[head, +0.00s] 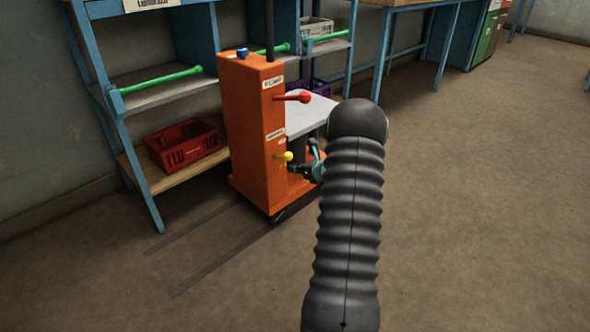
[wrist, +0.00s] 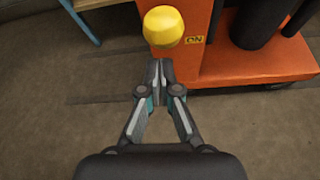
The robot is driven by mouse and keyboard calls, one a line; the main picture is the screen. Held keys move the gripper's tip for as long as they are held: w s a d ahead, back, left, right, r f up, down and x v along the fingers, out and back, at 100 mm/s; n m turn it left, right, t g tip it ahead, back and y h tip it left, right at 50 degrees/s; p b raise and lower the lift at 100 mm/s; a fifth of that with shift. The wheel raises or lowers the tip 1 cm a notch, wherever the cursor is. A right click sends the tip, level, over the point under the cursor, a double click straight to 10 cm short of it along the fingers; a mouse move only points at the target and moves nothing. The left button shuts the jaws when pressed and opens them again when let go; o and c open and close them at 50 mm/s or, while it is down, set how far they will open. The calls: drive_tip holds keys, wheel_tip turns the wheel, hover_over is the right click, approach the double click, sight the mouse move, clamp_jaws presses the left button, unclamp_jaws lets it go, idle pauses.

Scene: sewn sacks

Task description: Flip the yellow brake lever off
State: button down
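The yellow brake lever is on the lower part of the orange machine (head: 252,140), and its round yellow knob (head: 288,156) sticks out to the right. In the wrist view the yellow knob (wrist: 163,27) lies just past my fingertips, with the lever's stem hidden. My gripper (wrist: 160,68) has its two fingers together with nothing seen between them. In the head view my gripper (head: 298,168) is close beside and slightly below the knob. I cannot tell whether it touches the knob. A small yellow label (wrist: 194,40) reading ON, upside down, is on the orange body.
A red lever (head: 303,97) sticks out higher on the machine, above a pale platform (head: 308,112). A blue knob (head: 242,53) is on top. The floor at right is clear.

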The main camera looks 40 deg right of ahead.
drive_tip(key=s+d+r, duration=0.1)
drive_tip(key=s+r, duration=0.5)
drive_tip(key=s, duration=0.1)
drive_tip(key=shift+s+d+p, duration=0.15)
drive_tip(key=shift+d+p, duration=0.1)
drive_tip(key=shift+p, duration=0.15)
drive_tip(key=shift+f, duration=0.1)
drive_tip(key=s+a+f+n+g+y, duration=0.2)
drive_tip(key=s+a+f+n+g, duration=0.1)
drive_tip(key=s+a+f+n, duration=0.25)
drive_tip(key=s+a+r+n+g+y, duration=0.1)
drive_tip(key=s+a+r+n+g, duration=0.35)
drive_tip(key=a+n, duration=0.6)
drive_tip(key=s+a+r+n+h+p, duration=0.1)
drive_tip(key=s+a+r+n+h, duration=0.1)
drive_tip(key=s+a+r+n, duration=0.7)
drive_tip(key=s+a+r+n+h+p, duration=0.1)
drive_tip(key=s+a+r+n+h, duration=0.2)
drive_tip(key=s+a+r+n, duration=0.7)
drive_tip(key=a+r, duration=0.1)
drive_tip(key=a, duration=0.5)
drive_tip(key=shift+s+r+n, duration=0.15)
drive_tip(key=shift+n, duration=0.15)
